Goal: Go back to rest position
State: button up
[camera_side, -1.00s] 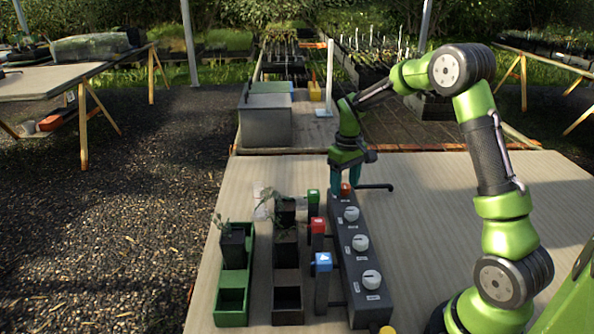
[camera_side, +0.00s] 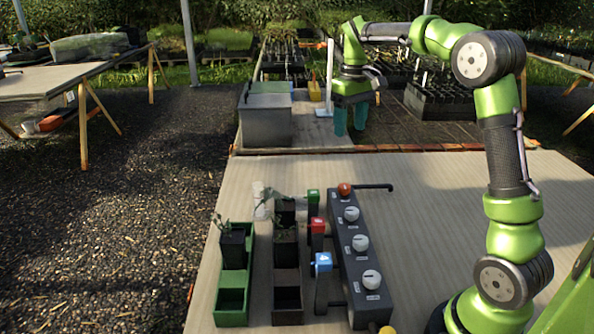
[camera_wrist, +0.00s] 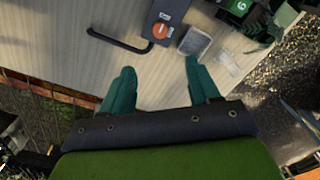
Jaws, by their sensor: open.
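My gripper (camera_side: 350,120) is raised above the far edge of the table, with its two teal fingers apart and nothing between them. In the wrist view the fingers of my gripper (camera_wrist: 160,88) also stand apart and empty. Below them is bare tabletop. The dark control box (camera_side: 362,255) with several white knobs and an orange-red button (camera_side: 344,189) stands on the table, well apart from the gripper. The end of the box with the orange button (camera_wrist: 160,31) shows at the top of the wrist view.
A green tray (camera_side: 231,318) and a dark tray (camera_side: 287,316) hold potted seedlings left of the box. Posts with green, red and blue (camera_side: 323,262) tops stand between. A clear container (camera_side: 260,200) is behind them. A grey bin (camera_side: 265,128) stands at the back. The table's right side is clear.

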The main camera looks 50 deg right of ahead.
dwell(0.3)
jog(key=s+a+f+m+t+y, duration=0.1)
jog(key=s+a+t, duration=0.6)
jog(key=s+a, duration=1.1)
jog(key=shift+a+m+y, duration=0.5)
jog(key=shift+a, duration=0.65)
